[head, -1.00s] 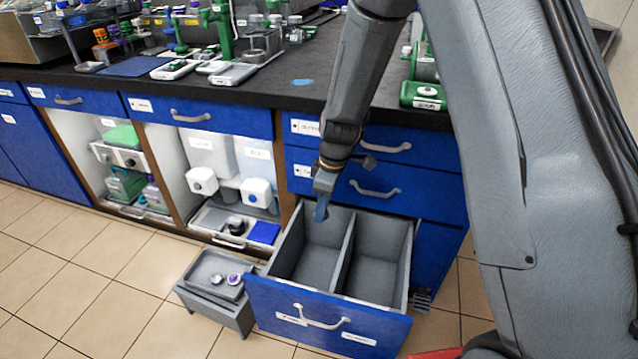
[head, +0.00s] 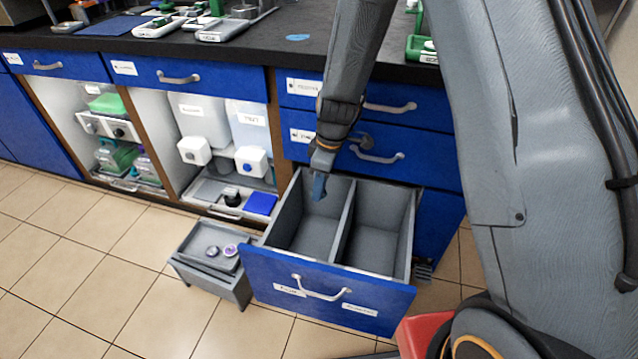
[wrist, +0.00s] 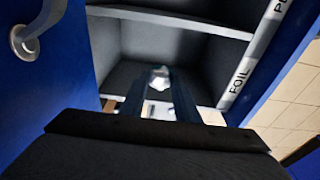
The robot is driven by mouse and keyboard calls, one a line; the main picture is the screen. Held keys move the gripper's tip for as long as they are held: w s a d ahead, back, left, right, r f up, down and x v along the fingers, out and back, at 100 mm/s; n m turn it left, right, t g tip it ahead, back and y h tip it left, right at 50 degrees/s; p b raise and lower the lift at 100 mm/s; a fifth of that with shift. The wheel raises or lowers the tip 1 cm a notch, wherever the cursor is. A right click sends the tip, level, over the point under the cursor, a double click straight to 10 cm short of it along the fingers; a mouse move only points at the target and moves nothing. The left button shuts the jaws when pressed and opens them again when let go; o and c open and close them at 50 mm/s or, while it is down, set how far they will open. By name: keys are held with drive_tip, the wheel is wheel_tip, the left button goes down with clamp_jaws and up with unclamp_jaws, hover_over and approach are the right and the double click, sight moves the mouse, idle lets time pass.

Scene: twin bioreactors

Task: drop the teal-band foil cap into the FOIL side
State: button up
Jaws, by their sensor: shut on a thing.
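The pulled-out blue drawer has a grey interior split by a divider (head: 346,228) into a left and a right compartment. My gripper (head: 318,190) points down at the back of the left compartment; how deep it reaches is hard to tell. In the wrist view, my gripper (wrist: 160,98) is shut on a small shiny silver foil cap (wrist: 160,77) between its fingertips. Its teal band does not show clearly. The label FOIL (wrist: 238,78) lies on the drawer edge beside the compartment that the fingers point into. The cap is hidden in the head view.
A grey stand with a tray (head: 200,262) holding two small purple-and-silver caps (head: 222,251) is left of the drawer. Closed blue drawers with grey handles (head: 378,155) are behind my gripper. The dark bench top (head: 285,55) is above. Tiled floor is free at the front left.

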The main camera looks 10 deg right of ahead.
sight(324, 191)
drive_tip(key=o, duration=1.1)
drive_tip(key=shift+r, duration=0.1)
drive_tip(key=shift+s+d+r+p, duration=0.15)
drive_tip(key=shift+r+p, duration=0.1)
drive_tip(key=shift+r, duration=1)
drive_tip(key=shift+d+r+p, duration=0.2)
drive_tip(key=shift+r, duration=1.1)
drive_tip(key=shift+s+d+r+p, duration=0.15)
drive_tip(key=shift+r+p, duration=0.1)
drive_tip(key=shift+r, duration=1)
drive_tip(key=shift+w, duration=0.1)
